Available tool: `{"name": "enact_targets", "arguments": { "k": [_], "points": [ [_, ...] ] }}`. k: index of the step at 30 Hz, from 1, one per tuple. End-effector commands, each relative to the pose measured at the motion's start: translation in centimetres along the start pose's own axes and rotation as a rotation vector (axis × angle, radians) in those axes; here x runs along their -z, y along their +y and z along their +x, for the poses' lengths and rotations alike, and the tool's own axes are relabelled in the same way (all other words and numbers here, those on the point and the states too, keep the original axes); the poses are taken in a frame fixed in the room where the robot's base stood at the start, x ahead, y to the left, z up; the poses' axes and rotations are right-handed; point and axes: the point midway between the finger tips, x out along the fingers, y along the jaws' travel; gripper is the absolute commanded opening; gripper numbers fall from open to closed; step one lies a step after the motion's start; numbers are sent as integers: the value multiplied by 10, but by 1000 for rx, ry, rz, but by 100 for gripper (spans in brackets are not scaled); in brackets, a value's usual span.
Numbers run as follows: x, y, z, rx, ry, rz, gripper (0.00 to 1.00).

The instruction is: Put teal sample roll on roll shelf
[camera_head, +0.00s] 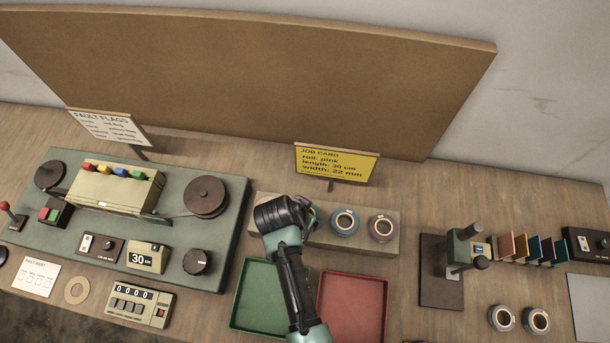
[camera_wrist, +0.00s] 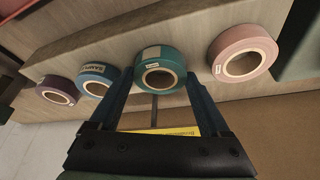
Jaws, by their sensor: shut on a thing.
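The teal sample roll (camera_wrist: 152,58) is between the two fingers of my gripper (camera_wrist: 160,88) in the wrist view, its hole and a pale label showing. My gripper (camera_head: 311,214) is shut on it. In the head view my gripper is over the left part of the roll shelf (camera_head: 350,247), a long low beige block, and mostly hides the roll. I cannot tell whether the roll touches the shelf. A blue roll (camera_head: 345,222) and a mauve roll (camera_head: 382,228) sit on the shelf to the right. A pink roll (camera_wrist: 225,48) shows on the other side in the wrist view.
A green tray (camera_head: 240,308) and a red tray (camera_head: 376,315) lie in front of the shelf. A yellow job card (camera_head: 337,163) stands behind it. The winding machine (camera_head: 115,215) is at left. A dark press-like stand (camera_head: 440,285) and two more rolls (camera_head: 501,318) are at right.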

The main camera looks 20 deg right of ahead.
Motion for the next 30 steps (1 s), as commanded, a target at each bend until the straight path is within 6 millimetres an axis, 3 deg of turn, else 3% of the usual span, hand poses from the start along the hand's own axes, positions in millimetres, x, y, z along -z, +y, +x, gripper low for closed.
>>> {"name": "enact_targets", "arguments": {
  "k": [5, 6, 9, 20, 30],
  "points": [
    [-1, 0, 2, 0, 0, 0, 27],
    [-1, 0, 3, 0, 0, 0, 82],
    [-1, 0, 2, 0, 0, 0, 100],
    [1, 0, -4, 2, 2, 0, 100],
    [1, -1, -57, 3, 3, -1, 100]
  ]
}}
